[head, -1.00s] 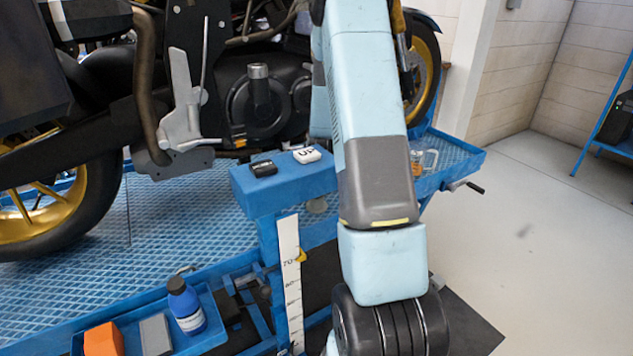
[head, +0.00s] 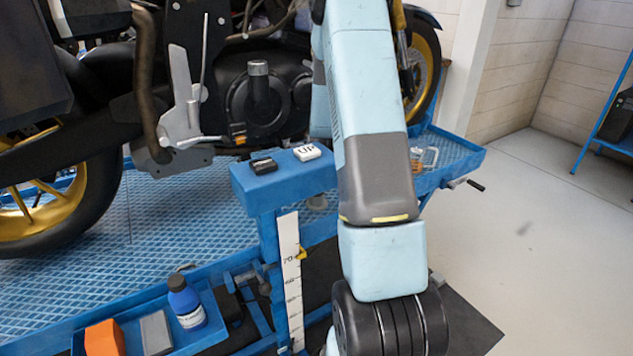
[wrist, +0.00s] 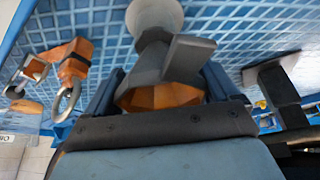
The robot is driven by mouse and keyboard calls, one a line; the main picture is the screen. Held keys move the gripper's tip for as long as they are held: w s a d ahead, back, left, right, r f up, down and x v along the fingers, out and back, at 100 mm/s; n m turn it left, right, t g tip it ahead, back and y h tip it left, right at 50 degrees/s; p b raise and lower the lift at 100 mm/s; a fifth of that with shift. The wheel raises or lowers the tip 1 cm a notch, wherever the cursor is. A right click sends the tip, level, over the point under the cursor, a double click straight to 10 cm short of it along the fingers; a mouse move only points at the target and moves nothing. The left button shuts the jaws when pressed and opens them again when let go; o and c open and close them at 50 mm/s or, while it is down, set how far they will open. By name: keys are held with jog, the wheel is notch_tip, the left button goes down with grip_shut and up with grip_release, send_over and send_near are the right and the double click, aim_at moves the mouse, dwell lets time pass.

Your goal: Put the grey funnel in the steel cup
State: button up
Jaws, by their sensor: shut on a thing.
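In the wrist view my gripper (wrist: 160,88) is shut on the grey funnel (wrist: 184,58). The funnel sits between the two blue fingers, with a flat grey tab on its side and an orange-looking inside facing the camera. A pale grey round thing (wrist: 155,12) shows beyond the funnel, cut by the top edge; it may be the steel cup, but I cannot tell for sure. Whether the funnel touches it is unclear. In the head view my arm hides the gripper and the funnel.
A blue mesh platform (head: 180,210) carries a motorcycle (head: 270,95). Orange pieces with metal rings (wrist: 72,68) lie left in the wrist view. A tray holds a blue bottle (head: 186,302).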

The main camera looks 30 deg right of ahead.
jog(key=o, duration=0.8)
